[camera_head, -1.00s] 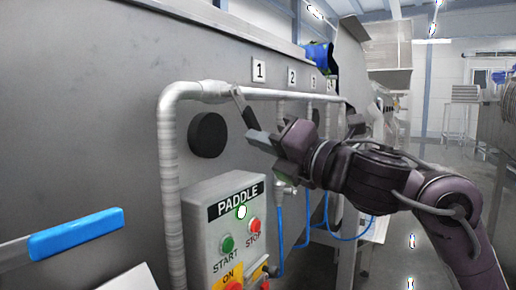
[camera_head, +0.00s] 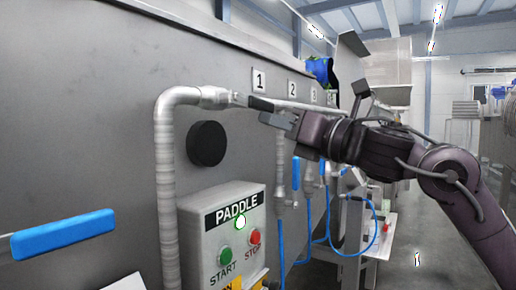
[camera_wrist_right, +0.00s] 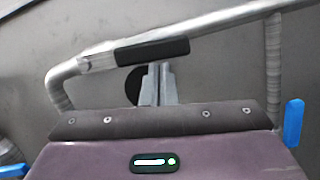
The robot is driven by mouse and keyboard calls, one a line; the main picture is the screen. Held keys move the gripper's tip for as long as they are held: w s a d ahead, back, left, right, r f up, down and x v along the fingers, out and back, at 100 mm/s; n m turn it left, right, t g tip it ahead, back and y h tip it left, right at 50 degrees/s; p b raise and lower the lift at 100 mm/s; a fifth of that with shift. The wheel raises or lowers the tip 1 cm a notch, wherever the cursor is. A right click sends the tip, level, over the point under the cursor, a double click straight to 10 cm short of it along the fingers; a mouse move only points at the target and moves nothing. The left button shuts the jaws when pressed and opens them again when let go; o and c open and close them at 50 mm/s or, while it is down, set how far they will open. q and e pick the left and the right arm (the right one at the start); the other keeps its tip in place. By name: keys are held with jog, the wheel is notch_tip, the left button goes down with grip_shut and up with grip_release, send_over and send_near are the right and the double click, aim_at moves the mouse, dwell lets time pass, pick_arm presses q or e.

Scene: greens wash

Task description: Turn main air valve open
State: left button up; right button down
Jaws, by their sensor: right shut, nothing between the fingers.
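The main air valve has a dark lever (camera_head: 262,103) near the left end of the pale horizontal pipe (camera_head: 300,105). The lever lies roughly along the pipe, and in the right wrist view the dark lever (camera_wrist_right: 152,50) also runs along it. My right gripper (camera_head: 274,118) is at the lever, just below and in front of it. In the right wrist view the gripper's fingers (camera_wrist_right: 159,70) are together, with their tips just under the lever. I cannot tell whether they touch it. The valve body is small and partly hidden. My left gripper is out of view.
The pipe bends down beside a round black disc (camera_head: 206,144) and the PADDLE control box (camera_head: 225,235). Drop pipes with blue levers (camera_head: 295,173) and blue hoses hang below the horizontal pipe. A blue handle (camera_head: 65,235) juts in at lower left. Open floor lies at right.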

jog(key=shift+w+d+r, duration=0.1)
jog(key=shift+r, duration=0.3)
dwell(0.4)
